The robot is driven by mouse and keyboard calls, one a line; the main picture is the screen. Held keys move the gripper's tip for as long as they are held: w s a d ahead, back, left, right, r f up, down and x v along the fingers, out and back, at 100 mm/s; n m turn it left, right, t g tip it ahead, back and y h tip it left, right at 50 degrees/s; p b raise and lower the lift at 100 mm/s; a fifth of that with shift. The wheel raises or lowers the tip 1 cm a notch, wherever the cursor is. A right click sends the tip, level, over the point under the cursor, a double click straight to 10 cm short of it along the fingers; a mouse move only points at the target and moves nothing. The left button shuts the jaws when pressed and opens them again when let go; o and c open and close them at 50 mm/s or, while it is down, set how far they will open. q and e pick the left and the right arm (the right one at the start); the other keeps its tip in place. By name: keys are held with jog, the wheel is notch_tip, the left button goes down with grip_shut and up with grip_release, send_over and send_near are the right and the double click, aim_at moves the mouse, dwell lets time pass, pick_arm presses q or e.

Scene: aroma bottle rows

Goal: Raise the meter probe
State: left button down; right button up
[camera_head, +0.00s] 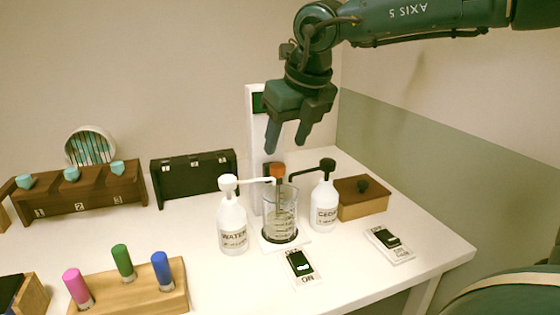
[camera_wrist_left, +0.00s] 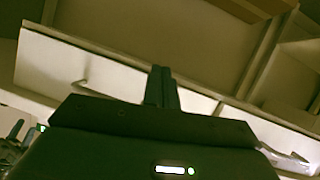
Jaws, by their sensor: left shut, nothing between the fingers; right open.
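A white upright meter stand (camera_head: 253,150) with a small dark green display stands behind a glass beaker (camera_head: 281,215). A probe with an orange-red top (camera_head: 277,170) is at the stand, just above the beaker; its lower part is hard to make out through the glass. My right gripper (camera_head: 287,147) is open and empty, pointing down, above the orange-red top and apart from it. My left gripper (camera_wrist_left: 162,70) shows only in the left wrist view, shut with nothing between its fingers.
A WATER pump bottle (camera_head: 232,226) and a second, black-topped pump bottle (camera_head: 324,206) flank the beaker, their spouts reaching toward it. Two switches (camera_head: 300,265) (camera_head: 390,243), a wooden box (camera_head: 360,203), a black case (camera_head: 195,178) and wooden racks (camera_head: 150,290) (camera_head: 85,200) stand around.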

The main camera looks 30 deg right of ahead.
aim_at(278, 165)
jog(key=x, duration=0.6)
jog(key=shift+w, duration=0.1)
jog(key=shift+c, duration=0.2)
grip_shut()
